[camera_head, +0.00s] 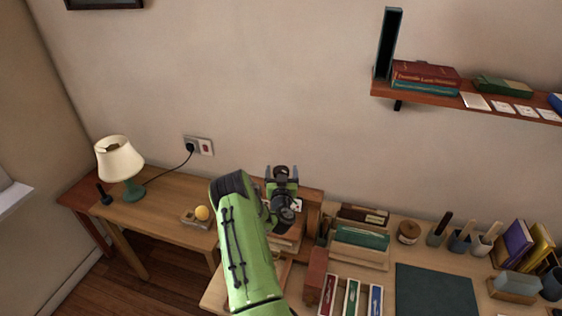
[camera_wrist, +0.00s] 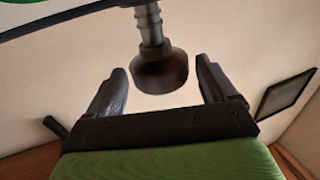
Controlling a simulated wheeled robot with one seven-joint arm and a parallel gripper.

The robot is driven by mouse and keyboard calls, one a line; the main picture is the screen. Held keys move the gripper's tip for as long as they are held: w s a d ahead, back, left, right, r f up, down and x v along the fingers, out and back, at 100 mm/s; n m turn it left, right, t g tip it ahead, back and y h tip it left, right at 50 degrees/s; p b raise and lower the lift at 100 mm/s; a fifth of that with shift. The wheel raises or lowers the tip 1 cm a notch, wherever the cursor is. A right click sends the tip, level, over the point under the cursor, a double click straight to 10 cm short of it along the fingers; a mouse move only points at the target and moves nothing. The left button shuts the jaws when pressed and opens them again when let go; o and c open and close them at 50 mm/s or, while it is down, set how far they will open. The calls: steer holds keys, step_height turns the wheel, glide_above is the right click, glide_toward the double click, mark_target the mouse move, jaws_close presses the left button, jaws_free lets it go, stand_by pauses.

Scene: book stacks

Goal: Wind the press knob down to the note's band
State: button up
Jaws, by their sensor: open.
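The press knob (camera_wrist: 160,74) is dark brown and round, on a grey threaded screw (camera_wrist: 150,25) in the wrist view. My gripper (camera_wrist: 161,68) is open, with one finger on each side of the knob and visible gaps between. In the head view my gripper (camera_head: 281,174) is over the wooden press (camera_head: 313,213), which my arm partly hides. A small white card (camera_head: 297,204) shows beside my wrist; I cannot tell whether it is the note, and no band is readable.
A lamp (camera_head: 120,160) and a yellow ball (camera_head: 202,213) on a small block stand left. Right of the press are a box of green cards (camera_head: 361,238), colored bars, a dark mat (camera_head: 436,290), cups and books. A shelf (camera_head: 420,89) hangs at upper right.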

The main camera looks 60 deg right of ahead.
steer(key=shift+w+d, duration=0.3)
steer(key=shift+d, duration=0.2)
steer(key=shift+c, duration=0.5)
steer(key=c, duration=0.9)
steer(key=shift+o, duration=0.2)
steer(key=m+g+b, duration=0.1)
steer(key=b, duration=0.3)
steer(key=shift+w+f+h+b, duration=0.1)
steer(key=shift+f+h+b, duration=0.2)
steer(key=shift+f+h, duration=0.1)
steer(key=m+g+h+b, duration=0.1)
steer(key=m+g+b, duration=0.1)
steer(key=b, duration=0.5)
steer(key=shift+r+g+b, duration=0.1)
steer(key=shift+g+b, duration=0.25)
steer(key=shift+g, duration=0.45)
steer(key=shift+r+m+g+b, duration=0.25)
steer(key=shift+m+g+b, duration=0.45)
steer(key=shift+g+b, duration=0.4)
steer(key=shift+r, duration=0.1)
